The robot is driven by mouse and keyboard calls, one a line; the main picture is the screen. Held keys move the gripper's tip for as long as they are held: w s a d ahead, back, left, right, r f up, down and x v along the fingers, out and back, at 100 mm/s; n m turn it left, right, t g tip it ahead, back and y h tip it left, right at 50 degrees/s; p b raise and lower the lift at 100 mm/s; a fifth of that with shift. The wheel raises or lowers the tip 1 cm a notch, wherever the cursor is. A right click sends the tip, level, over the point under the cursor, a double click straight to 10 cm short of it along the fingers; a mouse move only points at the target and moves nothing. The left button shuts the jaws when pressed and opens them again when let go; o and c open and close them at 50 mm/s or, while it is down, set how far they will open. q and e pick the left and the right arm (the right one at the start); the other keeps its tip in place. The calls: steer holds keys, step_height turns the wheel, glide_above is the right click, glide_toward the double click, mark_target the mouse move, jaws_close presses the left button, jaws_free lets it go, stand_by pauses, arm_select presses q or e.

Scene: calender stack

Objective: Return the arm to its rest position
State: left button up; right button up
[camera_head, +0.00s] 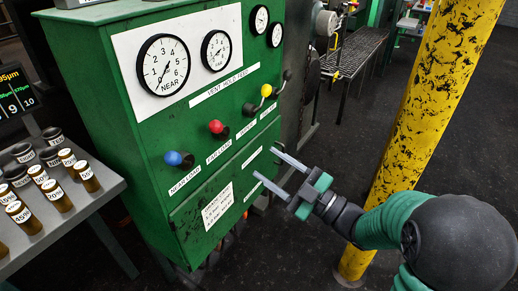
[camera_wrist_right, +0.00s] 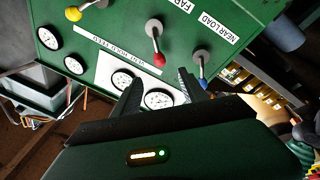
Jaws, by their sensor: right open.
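My right gripper (camera_head: 265,166) is in front of the lower right part of the green cabinet (camera_head: 110,75) in the head view. Its two fingers are apart with nothing between them. The cabinet front carries a blue-knobbed lever (camera_head: 173,158), a red-knobbed lever (camera_head: 216,127) and a yellow-knobbed lever (camera_head: 266,90), with a dark-knobbed lever further right. In the right wrist view the spread fingers (camera_wrist_right: 158,88) point toward the cabinet face, with the red knob (camera_wrist_right: 159,60) showing beyond them and the blue knob (camera_wrist_right: 203,84) by the right finger. My left gripper is out of view.
A yellow post (camera_head: 425,100) stands close beside my right arm. Several round gauges (camera_head: 163,65) sit on the cabinet. A grey table (camera_head: 88,198) at the left holds several labelled brown bottles (camera_head: 56,196).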

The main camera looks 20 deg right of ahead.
steer(key=w+d+f+m+g+h, duration=0.1)
steer(key=d+f+m+g+h, duration=0.1)
steer(key=f+m+h, duration=0.5)
steer(key=w+d+f+m+g+h, duration=0.1)
steer(key=d+f+m+g+h, duration=0.2)
steer(key=f, duration=0.5)
steer(key=s+a+f+m+g+h, duration=0.1)
steer(key=s+a+f+m+g, duration=0.2)
steer(key=s+f+g, duration=0.45)
steer(key=s+a+f+m+g+h, duration=0.15)
steer(key=s+f, duration=0.25)
steer(key=s, duration=0.6)
step_height(320, 180, up, 27)
steer(key=p, duration=2.6)
steer(key=shift+w+a+f+m+p, duration=0.2)
steer(key=shift+a+m+p, duration=0.1)
steer(key=shift+m+p, duration=0.15)
